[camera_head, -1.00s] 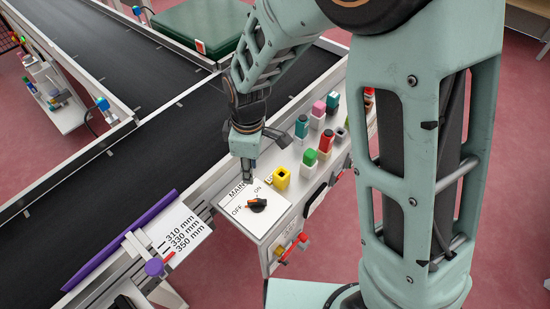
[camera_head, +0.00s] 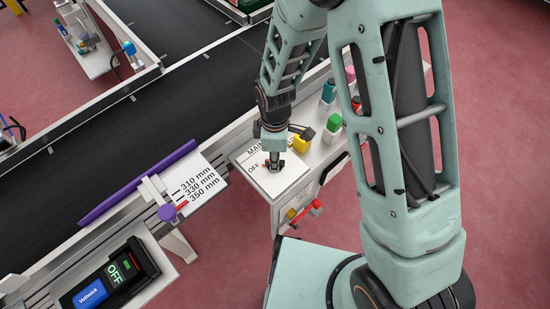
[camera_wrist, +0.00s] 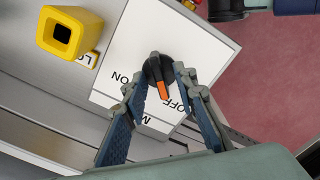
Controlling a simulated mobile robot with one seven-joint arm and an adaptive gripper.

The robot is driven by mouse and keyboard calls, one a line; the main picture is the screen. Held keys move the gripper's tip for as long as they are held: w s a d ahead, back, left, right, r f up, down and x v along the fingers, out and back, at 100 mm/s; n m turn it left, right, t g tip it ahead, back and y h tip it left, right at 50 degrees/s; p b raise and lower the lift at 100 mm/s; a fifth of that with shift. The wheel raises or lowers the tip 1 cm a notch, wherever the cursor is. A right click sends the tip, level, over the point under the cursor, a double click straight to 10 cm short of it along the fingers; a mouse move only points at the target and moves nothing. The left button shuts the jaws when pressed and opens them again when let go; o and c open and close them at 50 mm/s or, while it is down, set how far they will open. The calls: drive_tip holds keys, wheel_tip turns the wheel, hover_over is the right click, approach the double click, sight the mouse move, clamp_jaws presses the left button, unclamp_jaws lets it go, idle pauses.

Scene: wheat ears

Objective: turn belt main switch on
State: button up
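The belt main switch is a black knob with an orange pointer (camera_wrist: 157,75) on a white MAIN plate (camera_head: 262,182) at the end of the control panel. In the wrist view its pointer faces nearer the OFF label than the ON label. My gripper (camera_wrist: 161,68) is down at the knob, one finger on each side. The gap between the fingertips is little wider than the knob; I cannot tell whether they touch it. In the head view my gripper (camera_head: 273,165) hides most of the knob.
A yellow square-topped part (camera_wrist: 68,32) stands close beside the plate. A red handle (camera_head: 314,208) sticks out at the panel's front. The dark conveyor (camera_head: 130,130) runs alongside.

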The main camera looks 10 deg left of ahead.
drive_tip(key=shift+f, duration=0.2)
clamp_jaws()
